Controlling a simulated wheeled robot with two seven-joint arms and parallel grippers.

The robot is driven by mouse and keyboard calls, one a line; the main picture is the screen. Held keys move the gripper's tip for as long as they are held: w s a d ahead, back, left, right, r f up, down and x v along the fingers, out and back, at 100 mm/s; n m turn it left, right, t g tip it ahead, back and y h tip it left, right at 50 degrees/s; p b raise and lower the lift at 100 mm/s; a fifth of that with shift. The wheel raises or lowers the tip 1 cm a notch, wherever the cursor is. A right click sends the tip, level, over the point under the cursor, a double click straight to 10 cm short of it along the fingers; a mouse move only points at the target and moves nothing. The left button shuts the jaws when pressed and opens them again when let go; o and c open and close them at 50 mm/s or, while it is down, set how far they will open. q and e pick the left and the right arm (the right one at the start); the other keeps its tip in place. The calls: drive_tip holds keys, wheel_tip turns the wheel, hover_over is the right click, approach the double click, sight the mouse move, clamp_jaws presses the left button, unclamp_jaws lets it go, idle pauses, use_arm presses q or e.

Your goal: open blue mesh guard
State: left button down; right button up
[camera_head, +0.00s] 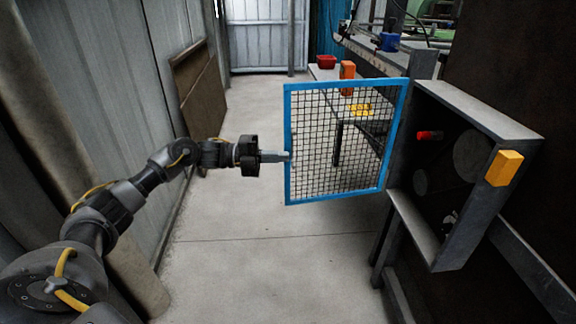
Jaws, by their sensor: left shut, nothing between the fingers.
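The blue mesh guard (345,198) is a blue-framed panel of dark wire mesh. It stands swung out from a grey open-fronted box (478,112), with its right edge at the box's left side. The inside of the box is exposed and shows dark round parts and a red piece (430,135). My left gripper (288,156) is shut, with its fingertips at the guard's left frame edge. I cannot tell whether they touch it. My right gripper is not in view.
A yellow block (504,168) is on the box's right side. Behind the guard, a table (385,66) holds a red bin (326,62), an orange item (347,70) and yellow pieces. Brown boards (198,90) lean on the left wall. The floor (260,265) is clear.

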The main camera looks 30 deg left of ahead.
use_arm(q)
drive_tip(key=shift+w+a, duration=0.3)
drive_tip(key=shift+a, duration=0.05)
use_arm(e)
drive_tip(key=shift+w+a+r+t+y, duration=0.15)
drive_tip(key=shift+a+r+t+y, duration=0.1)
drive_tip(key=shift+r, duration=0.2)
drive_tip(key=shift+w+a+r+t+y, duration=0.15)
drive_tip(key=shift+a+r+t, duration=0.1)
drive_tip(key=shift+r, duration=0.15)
use_arm(q)
drive_tip(key=shift+d, duration=0.1)
